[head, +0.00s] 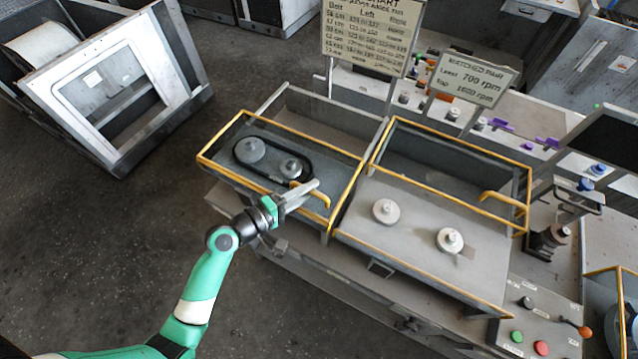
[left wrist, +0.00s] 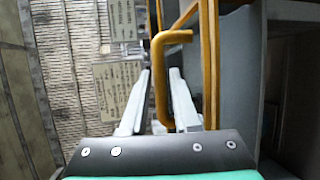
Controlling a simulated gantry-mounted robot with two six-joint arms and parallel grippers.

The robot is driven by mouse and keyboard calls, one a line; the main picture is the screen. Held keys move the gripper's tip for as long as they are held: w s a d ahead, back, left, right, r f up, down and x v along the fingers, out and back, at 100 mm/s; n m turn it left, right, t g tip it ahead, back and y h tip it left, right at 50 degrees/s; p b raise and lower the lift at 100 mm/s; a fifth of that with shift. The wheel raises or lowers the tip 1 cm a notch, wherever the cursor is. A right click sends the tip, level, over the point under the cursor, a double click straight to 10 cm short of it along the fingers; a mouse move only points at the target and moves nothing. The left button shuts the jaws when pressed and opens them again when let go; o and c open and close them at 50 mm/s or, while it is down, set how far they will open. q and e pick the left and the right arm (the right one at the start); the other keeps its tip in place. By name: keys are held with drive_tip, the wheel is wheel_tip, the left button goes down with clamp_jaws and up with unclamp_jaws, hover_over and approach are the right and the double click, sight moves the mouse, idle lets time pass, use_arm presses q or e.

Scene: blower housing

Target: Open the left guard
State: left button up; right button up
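The left guard (head: 222,133) is a yellow-edged frame over the left bay and looks shut, lying flat. Through it I see two grey pulleys (head: 250,150) with a black belt (head: 268,171) around them. Its yellow handle (head: 322,196) is at the front right corner. My left gripper (head: 302,193) is at this handle. In the left wrist view the handle (left wrist: 160,85) lies between the two parted fingers (left wrist: 158,105); I see a gap on at least the left side, and cannot tell whether the right finger touches. My right gripper is not in view.
The right bay shows two bare pulleys (head: 386,211); its yellow-edged guard (head: 455,165) seems raised at the back. Two sign boards (head: 370,38) stand behind the bays. A button panel (head: 535,330) is at the front right.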

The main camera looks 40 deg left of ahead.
use_arm(q)
drive_tip(key=w, duration=0.3)
drive_tip(key=shift+w+d+f, duration=0.2)
drive_tip(key=shift+w+f, duration=0.05)
drive_tip(key=shift+f, duration=0.05)
clamp_jaws()
idle(1.2)
